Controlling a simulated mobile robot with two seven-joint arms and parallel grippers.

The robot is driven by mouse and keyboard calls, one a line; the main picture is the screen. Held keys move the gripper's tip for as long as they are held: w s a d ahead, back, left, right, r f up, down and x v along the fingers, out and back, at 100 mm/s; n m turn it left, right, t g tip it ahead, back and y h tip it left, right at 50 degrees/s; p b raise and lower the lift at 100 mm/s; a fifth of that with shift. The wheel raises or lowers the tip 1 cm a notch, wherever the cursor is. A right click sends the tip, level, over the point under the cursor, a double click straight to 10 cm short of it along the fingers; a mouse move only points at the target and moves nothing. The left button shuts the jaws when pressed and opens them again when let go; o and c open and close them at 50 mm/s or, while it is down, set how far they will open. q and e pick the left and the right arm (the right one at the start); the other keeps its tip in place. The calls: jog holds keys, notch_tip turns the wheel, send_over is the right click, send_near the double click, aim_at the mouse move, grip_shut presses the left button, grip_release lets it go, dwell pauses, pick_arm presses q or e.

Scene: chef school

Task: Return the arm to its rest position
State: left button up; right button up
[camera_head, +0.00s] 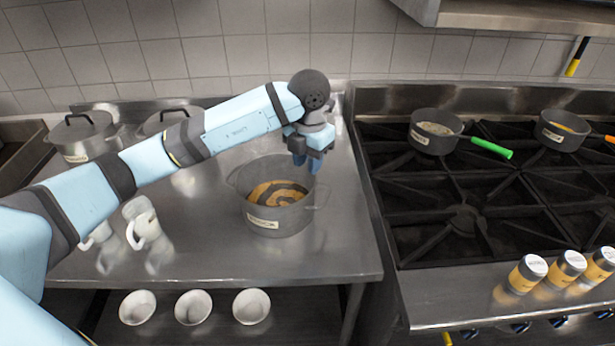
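My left arm reaches in from the left, over the steel counter (340,240). My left gripper (307,163) points down above the back right part of a grey pot (275,222). The gripper's fingers look small and close together, and I cannot tell whether they are apart or shut. No held object shows at them. The pot stands open on the counter, with an orange and dark swirl of food inside and a label on its front. My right gripper is not in view.
Lidded pots (80,138) stand at the back left and white mugs (145,226) below my arm. Bowls (194,307) sit on the lower shelf. The stove (480,205) at right holds two saucepans (436,140); several shakers (527,274) stand on its front edge.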

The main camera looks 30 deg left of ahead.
pick_arm(q)
jog(key=shift+r, duration=0.35)
jog(key=s+d+f+n+h+p, duration=0.1)
jog(key=s+d+n+h, duration=0.1)
jog(key=s+d+h, duration=0.65)
jog(key=s+d+f+n+h+p, duration=0.15)
jog(key=s+d+h, duration=0.25)
jog(key=d+h, duration=0.8)
jog(key=a+f+n+t+y+p, duration=0.1)
jog(key=a+f+n+t+y, duration=0.4)
jog(key=n+t, duration=0.55)
jog(key=a+f+n+t+y+p, duration=0.1)
jog(key=a+f+n+t+y, duration=0.45)
jog(key=n, duration=0.85)
jog(key=s+a+f+n+g+y+p, duration=0.1)
jog(key=s+f+n+g+y, duration=0.4)
jog(key=s+f, duration=0.7)
jog(key=shift+s+a+n+y, duration=0.3)
jog(key=shift+s+n+y, duration=0.35)
jog(key=shift+n+y, duration=0.25)
